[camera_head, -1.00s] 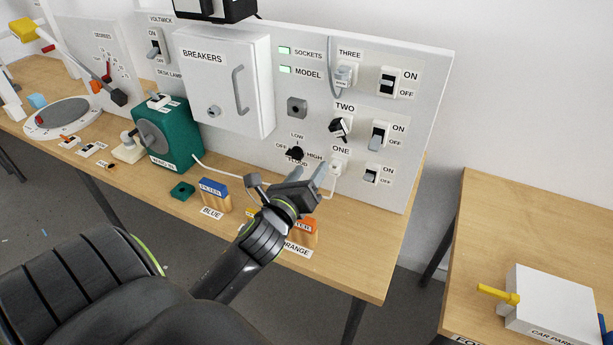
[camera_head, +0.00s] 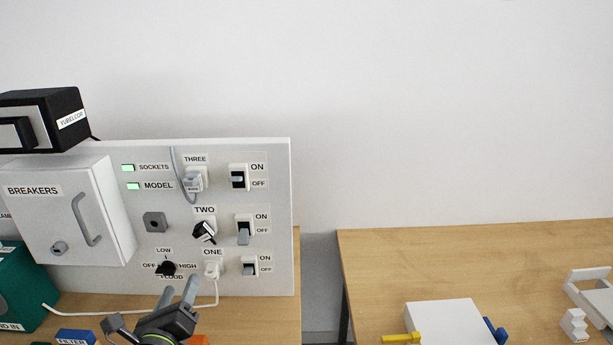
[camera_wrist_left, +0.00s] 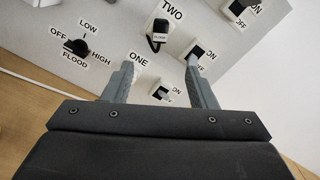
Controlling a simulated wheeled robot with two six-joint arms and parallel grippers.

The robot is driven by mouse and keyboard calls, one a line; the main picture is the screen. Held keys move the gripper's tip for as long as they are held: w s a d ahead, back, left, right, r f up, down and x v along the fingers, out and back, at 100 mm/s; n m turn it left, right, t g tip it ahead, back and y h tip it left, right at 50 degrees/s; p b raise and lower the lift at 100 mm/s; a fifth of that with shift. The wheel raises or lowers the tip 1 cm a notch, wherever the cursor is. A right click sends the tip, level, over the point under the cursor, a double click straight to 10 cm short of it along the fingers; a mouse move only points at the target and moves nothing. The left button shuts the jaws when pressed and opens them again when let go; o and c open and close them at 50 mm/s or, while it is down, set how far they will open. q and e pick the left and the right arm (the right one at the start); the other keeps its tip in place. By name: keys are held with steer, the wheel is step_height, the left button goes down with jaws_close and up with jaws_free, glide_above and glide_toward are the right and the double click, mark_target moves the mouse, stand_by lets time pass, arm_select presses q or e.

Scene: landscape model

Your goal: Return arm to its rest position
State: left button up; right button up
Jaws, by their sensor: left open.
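My left gripper (camera_head: 179,296) is at the bottom left of the head view, in front of the lower part of the white switch panel (camera_head: 270,215). Its two fingers are apart with nothing between them. In the left wrist view the open fingers (camera_wrist_left: 158,82) point toward the panel, near the socket labelled ONE and its switch (camera_wrist_left: 163,95). The FLOOD knob (camera_head: 167,268) is just above the fingertips in the head view. A white plug (camera_head: 212,269) sits in socket ONE, to the right of the fingers. My right gripper is not in view.
The grey breakers box (camera_head: 75,215) is shut, left on the panel. A black plug (camera_head: 204,232) is in socket TWO. Green lamps (camera_head: 128,168) are lit. A blue filter block (camera_head: 75,337) is left of the gripper. A second table (camera_head: 400,265) holds a white box (camera_head: 449,320).

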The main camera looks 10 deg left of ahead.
arm_select(q)
steer(key=s+d+f+n+g+h, duration=0.1)
steer(key=s+d+f+n+g, duration=0.1)
steer(key=s+f+n+g, duration=0.85)
steer(key=s+d+f+n+g+h, duration=0.25)
steer(key=s+f+n, duration=0.45)
steer(key=s+n, duration=0.9)
step_height(320, 180, down, 26)
steer(key=w+a+n+g, duration=0.1)
steer(key=w+a+g, duration=0.1)
steer(key=s+d+f+g, duration=0.1)
steer(key=s+f, duration=1.4)
steer(key=shift+d+b, duration=0.35)
steer(key=shift+f, duration=0.1)
